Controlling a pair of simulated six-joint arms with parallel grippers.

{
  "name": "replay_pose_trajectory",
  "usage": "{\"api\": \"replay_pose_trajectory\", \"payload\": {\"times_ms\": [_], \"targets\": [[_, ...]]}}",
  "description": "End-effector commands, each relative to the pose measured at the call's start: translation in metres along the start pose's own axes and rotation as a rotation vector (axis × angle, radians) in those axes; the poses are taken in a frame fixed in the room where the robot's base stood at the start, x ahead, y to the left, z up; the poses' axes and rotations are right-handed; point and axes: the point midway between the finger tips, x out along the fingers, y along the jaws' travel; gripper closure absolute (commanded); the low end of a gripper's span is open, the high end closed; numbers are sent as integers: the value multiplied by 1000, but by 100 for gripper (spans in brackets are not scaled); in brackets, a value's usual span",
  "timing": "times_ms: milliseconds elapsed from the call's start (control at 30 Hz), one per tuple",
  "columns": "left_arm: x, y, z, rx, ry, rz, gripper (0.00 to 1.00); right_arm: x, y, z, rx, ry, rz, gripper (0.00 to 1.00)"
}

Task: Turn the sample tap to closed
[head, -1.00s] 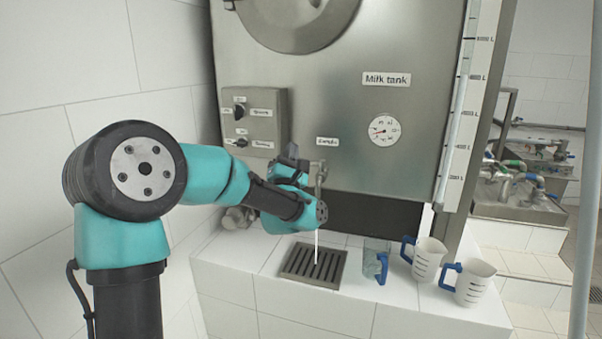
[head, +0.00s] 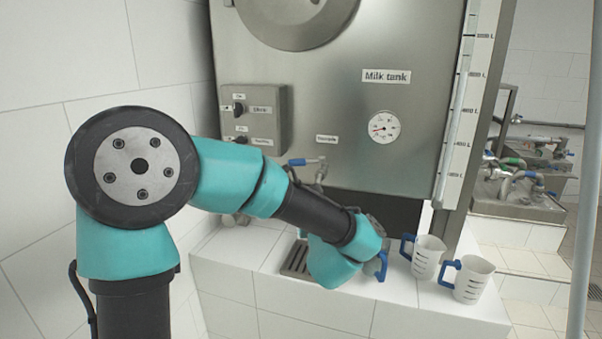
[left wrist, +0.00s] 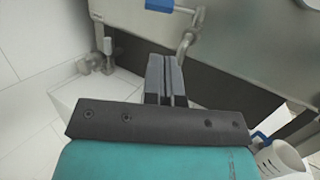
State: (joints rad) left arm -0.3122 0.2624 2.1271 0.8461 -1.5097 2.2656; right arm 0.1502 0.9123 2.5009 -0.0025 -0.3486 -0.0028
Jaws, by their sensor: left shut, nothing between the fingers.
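The sample tap (head: 320,172) sticks out from the tank front under a small label. Its blue handle (head: 302,161) lies roughly level, pointing left. The left wrist view shows the tap's bent metal spout (left wrist: 187,42) and the blue handle (left wrist: 160,5) at the top edge. My left gripper (left wrist: 167,60) is shut and empty, below and in front of the tap, apart from the handle. In the head view its fingers are hidden behind my wrist. No white stream shows at the spout; the space lower down is partly hidden by my arm. My right gripper is not in view.
A drain grate (head: 296,262) is set in the tiled ledge, partly covered by my arm. A clear jug with a blue handle (head: 381,267) is mostly hidden behind my wrist. Two white jugs (head: 428,257) (head: 473,279) stand to the right. A switch box (head: 255,118) is left of the tap.

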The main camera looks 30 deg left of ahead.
Motion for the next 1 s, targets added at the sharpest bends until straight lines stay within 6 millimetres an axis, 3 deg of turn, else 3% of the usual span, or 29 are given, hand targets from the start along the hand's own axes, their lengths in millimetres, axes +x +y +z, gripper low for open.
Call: {"api": "replay_pose_trajectory", "payload": {"times_ms": [267, 1000], "targets": [[18, 0, 0, 1, -1, 2, 100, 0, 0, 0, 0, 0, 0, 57], [132, 0, 0, 1, -2, 1, 100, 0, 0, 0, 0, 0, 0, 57]]}}
